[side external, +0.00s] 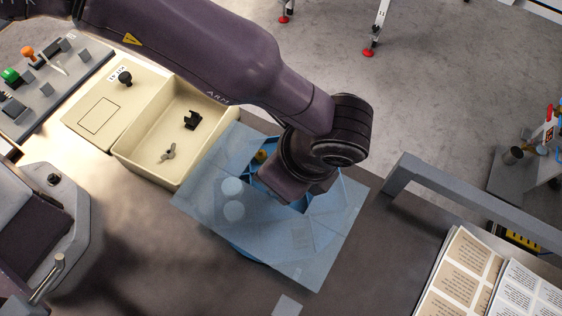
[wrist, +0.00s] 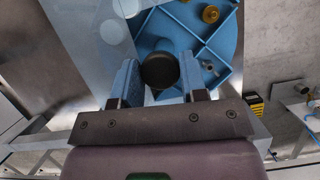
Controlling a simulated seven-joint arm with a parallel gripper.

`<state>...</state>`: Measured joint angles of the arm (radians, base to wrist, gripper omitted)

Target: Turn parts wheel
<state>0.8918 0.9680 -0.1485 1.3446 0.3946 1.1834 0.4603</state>
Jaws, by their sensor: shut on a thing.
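The blue parts wheel (wrist: 222,50) has raised walls that divide it into compartments. It lies under a translucent blue cover plate (side external: 325,245), and part of it shows through the plate's opening in the side view (side external: 252,170). A round black knob (wrist: 160,71) stands on the wheel. My gripper (wrist: 160,64) is shut on the black knob, with one blue-padded finger on each side. In the side view my wrist hides the fingertips and the knob. A brass-coloured round part (wrist: 211,14) lies in a wheel compartment.
A cream bin (side external: 140,160) with a black part (side external: 192,120) and a grey wing-shaped part (side external: 168,152) stands left of the cover plate. A grey rail (side external: 470,205) and printed sheets (side external: 465,270) are at the right. A control panel (side external: 45,85) is at the far left.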

